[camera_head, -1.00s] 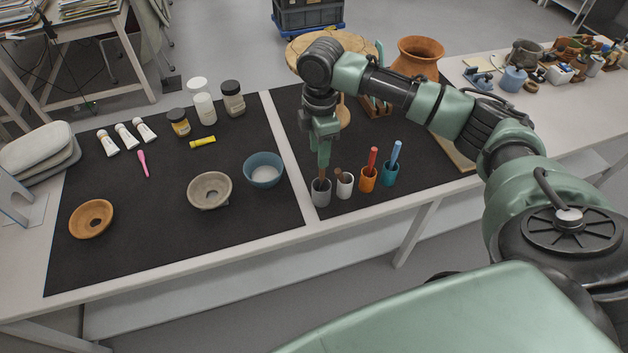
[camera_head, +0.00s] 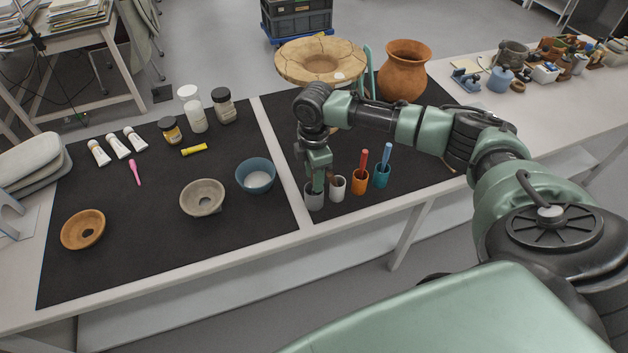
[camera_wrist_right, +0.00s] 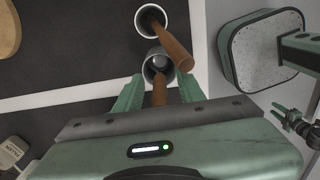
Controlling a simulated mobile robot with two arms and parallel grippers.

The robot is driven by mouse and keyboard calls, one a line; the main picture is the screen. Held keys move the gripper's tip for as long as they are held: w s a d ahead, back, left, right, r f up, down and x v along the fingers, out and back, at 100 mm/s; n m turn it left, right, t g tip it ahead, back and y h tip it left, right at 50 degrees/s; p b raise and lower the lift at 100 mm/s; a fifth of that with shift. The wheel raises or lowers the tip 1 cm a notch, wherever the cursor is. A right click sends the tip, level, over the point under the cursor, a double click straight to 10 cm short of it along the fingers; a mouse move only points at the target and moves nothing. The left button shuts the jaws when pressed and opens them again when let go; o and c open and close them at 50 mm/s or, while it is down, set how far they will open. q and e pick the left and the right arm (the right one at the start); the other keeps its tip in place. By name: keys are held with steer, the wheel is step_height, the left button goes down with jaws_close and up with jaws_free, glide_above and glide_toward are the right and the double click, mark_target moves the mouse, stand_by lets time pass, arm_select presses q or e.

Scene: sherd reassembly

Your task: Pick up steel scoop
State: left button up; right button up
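The grey cup (camera_head: 314,200) stands on the dark mat at the front of a row of cups. A brown handle (camera_wrist_right: 160,94) rises from it; I take this for the steel scoop, whose head is hidden in the cup. My right gripper (camera_head: 316,188) points down over this cup. In the right wrist view my right gripper (camera_wrist_right: 158,92) is open, with one finger on each side of the brown handle. I cannot tell whether they touch it. A small green and dark part at the right edge of the wrist view looks like my left gripper (camera_wrist_right: 284,112).
Beside the grey cup stand a white cup (camera_head: 337,189) with a leaning brown handle, an orange cup (camera_head: 360,187) and a teal cup (camera_head: 381,180). A blue bowl (camera_head: 255,177) is to the left, across the pale strip. A terracotta pot (camera_head: 404,72) stands behind.

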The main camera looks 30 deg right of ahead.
jaws_close()
arm_select(q)
steer(key=shift+s, duration=0.15)
steer(key=shift+s, duration=0.1)
arm_select(e)
steer(key=shift+r, duration=0.15)
